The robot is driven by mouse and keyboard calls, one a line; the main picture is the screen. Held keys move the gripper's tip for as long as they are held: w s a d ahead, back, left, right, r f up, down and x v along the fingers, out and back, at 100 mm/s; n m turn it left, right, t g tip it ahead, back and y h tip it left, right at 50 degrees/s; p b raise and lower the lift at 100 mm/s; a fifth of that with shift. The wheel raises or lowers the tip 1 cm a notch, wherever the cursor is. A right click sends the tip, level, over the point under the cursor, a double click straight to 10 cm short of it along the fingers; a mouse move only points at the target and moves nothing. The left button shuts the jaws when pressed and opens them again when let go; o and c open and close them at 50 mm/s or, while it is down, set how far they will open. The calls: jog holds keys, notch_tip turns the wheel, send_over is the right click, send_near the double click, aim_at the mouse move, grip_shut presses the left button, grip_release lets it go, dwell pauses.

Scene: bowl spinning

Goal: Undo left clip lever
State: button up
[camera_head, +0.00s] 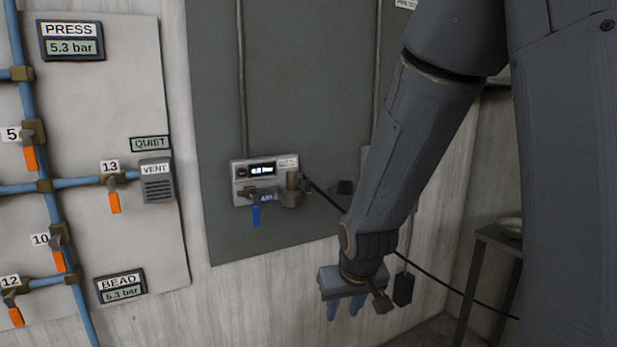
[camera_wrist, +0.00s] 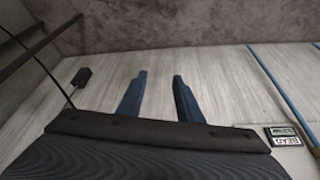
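My gripper (camera_head: 343,311) hangs low in front of the wall, right of and below a grey wall unit (camera_head: 240,187). The wrist view shows its two blue fingers (camera_wrist: 159,78) apart, with nothing between them. The unit has a small lit display, a blue lever (camera_head: 256,215) pointing down and a brownish fitting (camera_head: 291,190) at its right end. A black cable or hose (camera_head: 322,199) runs from the fitting down to the right, partly behind my arm. I cannot make out a left clip lever for certain; the fitting's details are too small.
At left, a white panel (camera_head: 150,70) carries blue pipes, orange valve levers and PRESS and BEAD gauges; the BEAD gauge shows in the wrist view (camera_wrist: 283,136). A black box (camera_head: 403,289) hangs on a cord near my gripper. A dark table (camera_head: 497,237) stands right.

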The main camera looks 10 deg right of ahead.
jog(key=w+r+t+p, duration=0.2)
jog(key=w+r+t, duration=0.2)
jog(key=w, duration=0.4)
jog(key=w+r+t+p, duration=0.3)
jog(key=w+r, duration=0.2)
jog(key=w, duration=0.3)
jog(key=n+t+y+p, duration=0.1)
jog(key=t+y+p, duration=0.15)
jog(key=t, duration=0.45)
send_near(309, 182)
jog(key=w, duration=0.3)
jog(key=shift+h, duration=0.25)
jog(key=shift+w+a+r+p, duration=0.1)
jog(key=shift+w+a+p, duration=0.15)
jog(key=shift+w+p, duration=0.7)
jog(key=shift+w+a+p, duration=0.2)
jog(key=shift+w+a, duration=0.05)
jog(key=shift+w, duration=1.45)
jog(key=shift+w+a+r+p, duration=0.15)
jog(key=shift+w+p, duration=0.45)
jog(key=shift+w, duration=0.7)
grip_shut()
